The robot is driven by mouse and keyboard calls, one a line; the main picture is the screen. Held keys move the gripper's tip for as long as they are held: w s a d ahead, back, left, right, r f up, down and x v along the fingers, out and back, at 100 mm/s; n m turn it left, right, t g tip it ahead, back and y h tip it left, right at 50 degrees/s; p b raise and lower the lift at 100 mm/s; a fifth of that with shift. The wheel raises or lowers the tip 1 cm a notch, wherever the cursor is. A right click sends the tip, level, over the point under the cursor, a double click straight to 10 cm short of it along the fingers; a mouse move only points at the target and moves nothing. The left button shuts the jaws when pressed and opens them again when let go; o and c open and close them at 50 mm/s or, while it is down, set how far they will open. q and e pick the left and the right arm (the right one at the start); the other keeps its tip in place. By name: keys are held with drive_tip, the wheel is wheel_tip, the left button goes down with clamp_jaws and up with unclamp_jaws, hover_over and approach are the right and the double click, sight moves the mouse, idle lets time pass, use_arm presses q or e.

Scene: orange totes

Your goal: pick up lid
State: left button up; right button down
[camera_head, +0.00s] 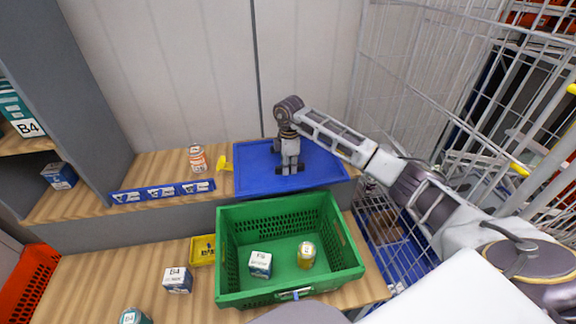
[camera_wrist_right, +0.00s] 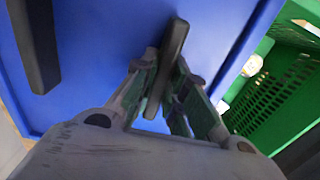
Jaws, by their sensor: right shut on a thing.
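The blue lid (camera_head: 258,170) lies on the raised wooden shelf behind the green crate. It fills much of the right wrist view (camera_wrist_right: 100,60), where two dark bar handles show on it. My right gripper (camera_head: 289,168) is over the lid. In the right wrist view my right gripper (camera_wrist_right: 160,85) is shut on one dark handle (camera_wrist_right: 172,50). The other dark handle (camera_wrist_right: 36,45) stands free to the left. I cannot tell whether the lid is lifted off the shelf. My left gripper is not in view.
The green crate (camera_head: 228,240) holds a white box (camera_head: 260,264) and a yellow can (camera_head: 306,255). A blue rail (camera_head: 130,196), a bottle (camera_head: 198,158) and a yellow piece (camera_head: 224,164) are left of the lid. Wire cage walls (camera_head: 440,70) stand at right.

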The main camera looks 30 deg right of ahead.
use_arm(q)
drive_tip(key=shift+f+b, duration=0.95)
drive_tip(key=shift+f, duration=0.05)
use_arm(e)
drive_tip(key=shift+r, duration=5)
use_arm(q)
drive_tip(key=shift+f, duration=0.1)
use_arm(e)
drive_tip(key=shift+f, duration=0.1)
